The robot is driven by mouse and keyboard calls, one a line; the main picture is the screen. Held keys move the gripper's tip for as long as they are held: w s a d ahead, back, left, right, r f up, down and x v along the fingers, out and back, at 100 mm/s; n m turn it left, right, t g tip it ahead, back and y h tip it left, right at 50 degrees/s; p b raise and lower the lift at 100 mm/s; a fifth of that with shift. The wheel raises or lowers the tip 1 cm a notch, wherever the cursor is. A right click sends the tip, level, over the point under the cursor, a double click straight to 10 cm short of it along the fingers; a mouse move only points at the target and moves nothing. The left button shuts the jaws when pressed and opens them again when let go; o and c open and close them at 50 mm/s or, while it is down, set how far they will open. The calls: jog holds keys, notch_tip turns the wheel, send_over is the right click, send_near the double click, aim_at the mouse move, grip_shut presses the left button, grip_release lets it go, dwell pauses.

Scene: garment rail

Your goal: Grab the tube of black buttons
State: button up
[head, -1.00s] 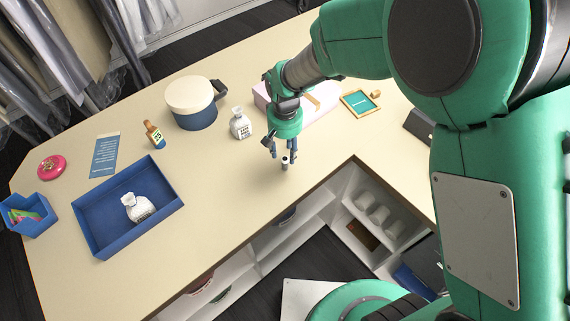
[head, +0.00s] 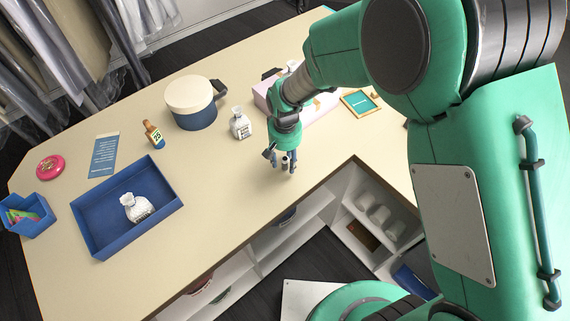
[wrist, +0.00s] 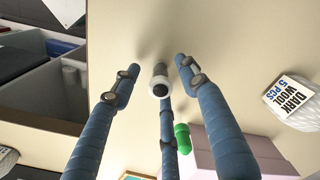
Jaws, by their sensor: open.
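The tube of black buttons (wrist: 160,82) is a small pale cylinder with a dark round end, standing on the table near its front edge. My gripper (wrist: 154,72) is open, with a finger on either side of the tube and a third finger behind it. I cannot tell whether any finger touches it. In the head view my gripper (head: 282,166) points down at the tabletop, and its fingers largely hide the tube (head: 285,163).
A white labelled bag (head: 240,124) and a pink box (head: 318,110) stand nearby. A green-topped item (wrist: 182,138) shows beside one finger. Open shelves (head: 345,215) lie below the edge.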

jog(key=shift+f, duration=0.3)
jog(key=shift+c, duration=0.2)
grip_shut()
